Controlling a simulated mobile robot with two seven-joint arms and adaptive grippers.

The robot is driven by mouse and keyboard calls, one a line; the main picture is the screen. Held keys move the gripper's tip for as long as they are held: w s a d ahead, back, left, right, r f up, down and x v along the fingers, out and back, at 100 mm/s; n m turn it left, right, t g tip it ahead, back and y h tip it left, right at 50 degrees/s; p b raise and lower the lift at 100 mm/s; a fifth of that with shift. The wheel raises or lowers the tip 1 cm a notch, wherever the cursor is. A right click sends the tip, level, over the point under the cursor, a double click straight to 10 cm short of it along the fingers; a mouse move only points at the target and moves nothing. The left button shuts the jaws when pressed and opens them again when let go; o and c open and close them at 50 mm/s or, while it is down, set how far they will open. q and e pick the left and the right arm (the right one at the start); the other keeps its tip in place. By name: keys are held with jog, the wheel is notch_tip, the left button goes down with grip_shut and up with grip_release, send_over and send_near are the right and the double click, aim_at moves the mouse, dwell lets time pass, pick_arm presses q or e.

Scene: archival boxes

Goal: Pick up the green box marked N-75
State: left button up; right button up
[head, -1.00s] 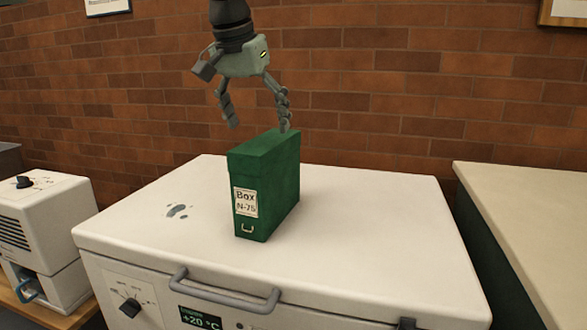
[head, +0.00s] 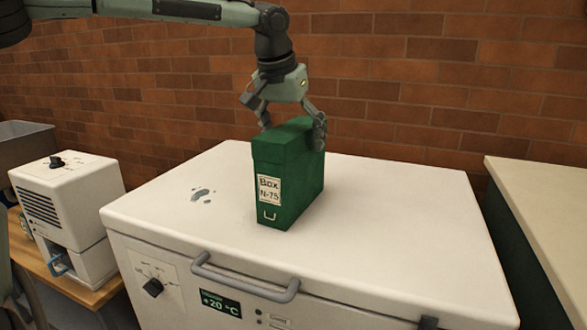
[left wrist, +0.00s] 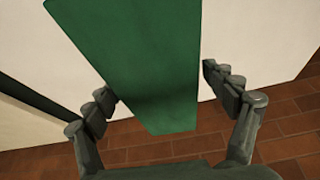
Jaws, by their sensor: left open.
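The green box (head: 287,172) marked N-75 stands upright on the white lid of a chest unit in the head view. Its label and small metal pull face me. My left gripper (head: 292,133) is open at the top of the box, with one finger on each side of its upper part. In the left wrist view the box (left wrist: 150,60) lies between the two spread fingers of my left gripper (left wrist: 168,100), and gaps show on both sides. I cannot tell whether either finger touches it. My right gripper is not in view.
The white chest unit (head: 375,215) has a front handle (head: 245,283) and a +20 °C display. A smaller white device (head: 68,215) stands on a wooden surface at left. A pale counter (head: 545,210) is at right, and a brick wall is behind.

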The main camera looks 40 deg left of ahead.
pick_arm(q)
jog(key=shift+f, duration=0.25)
dwell(0.4)
jog(key=shift+r, duration=0.1)
grip_shut()
dwell(0.5)
